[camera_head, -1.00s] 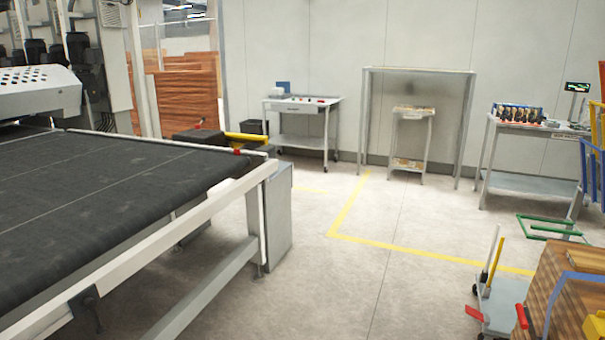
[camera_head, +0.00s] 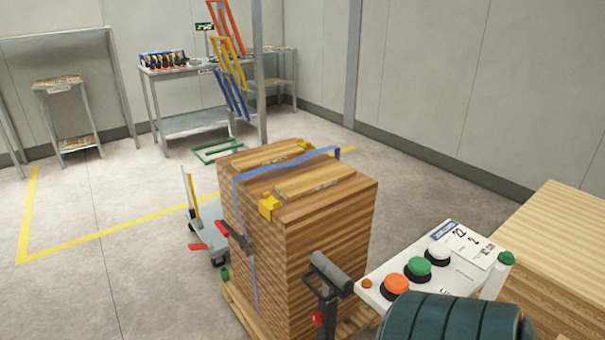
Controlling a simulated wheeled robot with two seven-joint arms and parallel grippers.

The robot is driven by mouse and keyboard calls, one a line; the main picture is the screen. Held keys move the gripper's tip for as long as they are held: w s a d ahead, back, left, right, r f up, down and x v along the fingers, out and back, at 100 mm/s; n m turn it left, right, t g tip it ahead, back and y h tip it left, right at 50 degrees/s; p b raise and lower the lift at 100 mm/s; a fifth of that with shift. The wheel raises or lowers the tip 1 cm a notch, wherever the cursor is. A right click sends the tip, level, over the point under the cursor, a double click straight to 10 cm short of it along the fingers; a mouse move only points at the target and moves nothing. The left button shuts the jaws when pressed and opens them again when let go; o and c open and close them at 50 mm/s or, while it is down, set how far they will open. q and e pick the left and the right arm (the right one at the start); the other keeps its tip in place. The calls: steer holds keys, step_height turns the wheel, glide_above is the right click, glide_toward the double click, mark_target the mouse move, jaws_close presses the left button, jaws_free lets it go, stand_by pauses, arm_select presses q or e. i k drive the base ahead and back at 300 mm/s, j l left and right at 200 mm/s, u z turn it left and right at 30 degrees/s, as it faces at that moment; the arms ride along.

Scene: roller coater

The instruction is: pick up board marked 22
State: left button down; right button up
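No marking 22 can be read on any board. A tall stack of wooden boards (camera_head: 300,245) stands on a pallet in the middle of the head view. A blue strap (camera_head: 290,163) with yellow corner pieces runs over its top. Two narrower wooden pieces lie on top, with small marks too fine to read. A second stack of paler boards (camera_head: 560,225) is at the right edge, partly cut off. Neither of my grippers shows in the view.
A panel (camera_head: 432,268) with white, green and orange buttons stands at the lower right, with a dark ribbed cylinder (camera_head: 455,320) before it. A pallet jack (camera_head: 204,228) is left of the strapped stack. Floor at the left (camera_head: 150,255) is clear. Tables line the back wall.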

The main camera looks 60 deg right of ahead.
mark_target(290, 190)
steer(key=z, duration=1.65)
